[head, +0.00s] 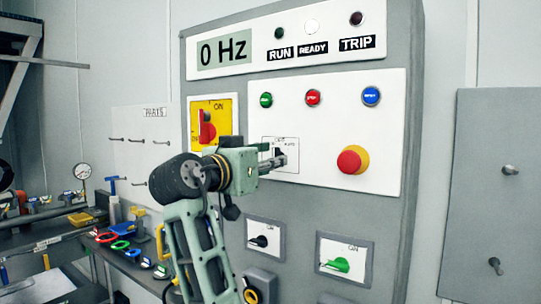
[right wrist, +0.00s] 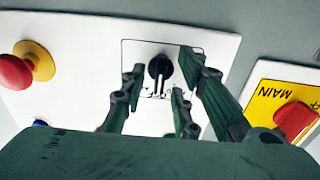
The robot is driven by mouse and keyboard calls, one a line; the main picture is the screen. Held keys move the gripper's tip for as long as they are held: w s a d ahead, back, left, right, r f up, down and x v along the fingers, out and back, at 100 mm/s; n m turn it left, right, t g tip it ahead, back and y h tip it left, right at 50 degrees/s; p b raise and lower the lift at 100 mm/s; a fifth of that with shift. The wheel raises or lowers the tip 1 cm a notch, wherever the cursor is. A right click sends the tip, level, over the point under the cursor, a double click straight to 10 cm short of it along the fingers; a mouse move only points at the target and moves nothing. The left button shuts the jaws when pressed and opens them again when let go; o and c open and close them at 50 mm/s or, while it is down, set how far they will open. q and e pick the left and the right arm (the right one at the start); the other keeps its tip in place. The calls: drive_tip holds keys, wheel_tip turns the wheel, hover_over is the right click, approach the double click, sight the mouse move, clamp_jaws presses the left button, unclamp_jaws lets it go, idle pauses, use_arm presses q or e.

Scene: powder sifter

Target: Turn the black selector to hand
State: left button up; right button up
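The black selector (right wrist: 158,68) sits on a white panel inside a thin outlined square. In the right wrist view, which is upside down, its knob stands with a pale line pointing down the picture. Its small labels are too small to read surely. My right gripper (right wrist: 162,72) is open, with its fingers spread to either side of the knob; contact cannot be told. In the head view my right gripper (head: 280,161) reaches the panel from the left and partly hides the selector (head: 279,153). My left gripper is in neither view.
A red mushroom button (head: 349,160) is right of the selector. A yellow plate with a red handle (head: 207,127) is left. Green (head: 266,100), red (head: 313,97) and blue (head: 371,96) buttons sit above. Black (head: 260,241) and green (head: 338,264) switches sit below. A cluttered bench is left.

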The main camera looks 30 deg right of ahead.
drive_tip(key=shift+w+d, duration=0.15)
clamp_jaws()
drive_tip(key=shift+n, duration=0.3)
idle(0.3)
drive_tip(key=shift+n+p, duration=1)
drive_tip(key=shift+n, duration=3.4)
unclamp_jaws()
